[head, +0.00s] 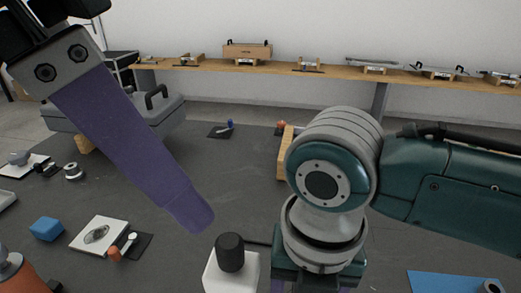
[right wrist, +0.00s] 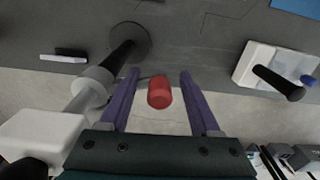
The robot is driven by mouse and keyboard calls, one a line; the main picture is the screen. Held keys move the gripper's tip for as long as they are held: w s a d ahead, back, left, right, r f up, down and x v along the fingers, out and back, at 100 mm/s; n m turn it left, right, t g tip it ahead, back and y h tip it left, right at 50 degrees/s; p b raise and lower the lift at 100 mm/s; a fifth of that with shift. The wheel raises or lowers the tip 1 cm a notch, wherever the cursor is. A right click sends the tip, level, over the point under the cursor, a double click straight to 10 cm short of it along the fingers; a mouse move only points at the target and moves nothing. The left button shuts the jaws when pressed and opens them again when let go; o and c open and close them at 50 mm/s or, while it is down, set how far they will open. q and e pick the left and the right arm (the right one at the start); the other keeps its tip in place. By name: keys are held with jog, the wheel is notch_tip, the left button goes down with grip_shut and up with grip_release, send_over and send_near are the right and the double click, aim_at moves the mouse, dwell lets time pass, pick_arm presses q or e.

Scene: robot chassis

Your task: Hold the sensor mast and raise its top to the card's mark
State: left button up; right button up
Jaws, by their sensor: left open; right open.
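The sensor mast shows in the head view as a white box-shaped head (head: 232,272) with a black cap, low in the middle. In the right wrist view its white head (right wrist: 42,135), grey tube (right wrist: 92,85) and black lower post run to a round dark base. A red knob (right wrist: 159,92) appears between the spread fingers of my open right gripper (right wrist: 159,76), without clear contact. My left gripper (head: 190,212) is open; one purple finger shows, its tip above and left of the mast head. I cannot make out the card or its mark.
A blue block (head: 47,229) and a white plate (head: 98,235) lie at the left. A grey case (head: 160,108) stands farther back. A wooden shelf (head: 330,69) with several devices runs along the wall. A blue sheet (head: 440,283) lies at lower right. The middle-left dark surface is largely clear.

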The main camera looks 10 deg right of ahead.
jog(key=shift+f, duration=0.3)
grip_shut()
dwell(0.4)
dwell(1.7)
